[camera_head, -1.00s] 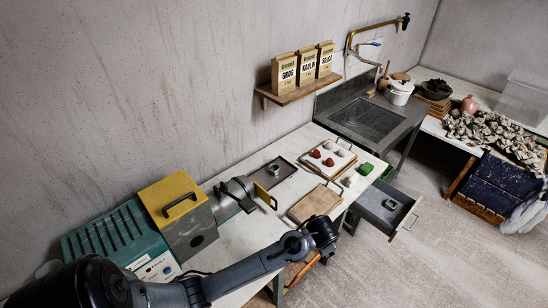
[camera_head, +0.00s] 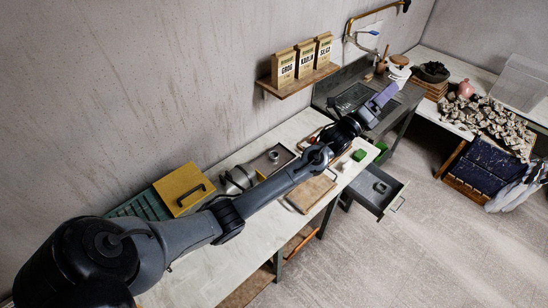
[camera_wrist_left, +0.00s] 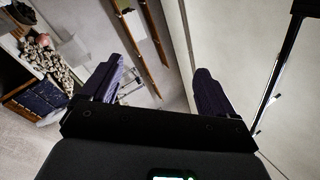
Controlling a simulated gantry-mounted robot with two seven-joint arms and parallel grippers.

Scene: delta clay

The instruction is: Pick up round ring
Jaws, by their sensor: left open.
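A small round grey ring-like piece (camera_head: 273,155) sits on the dark tray on the bench. Another small grey piece (camera_head: 381,187) lies in the open drawer (camera_head: 362,190); it is too small to tell which one is the round ring. My left gripper (camera_head: 382,97) has dark purple fingers and is held up by the far end of the bench, in front of the sink in the head view. In the left wrist view its fingers (camera_wrist_left: 157,72) stand wide apart with nothing between them. No ring is clear in that view. My right gripper is out of view.
A yellow box (camera_head: 183,188) stands at the near end of the bench. A wooden board (camera_head: 312,193) and a green block (camera_head: 359,155) lie by my left arm, which hides part of the bench. A shelf with bags (camera_head: 300,82) is on the wall.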

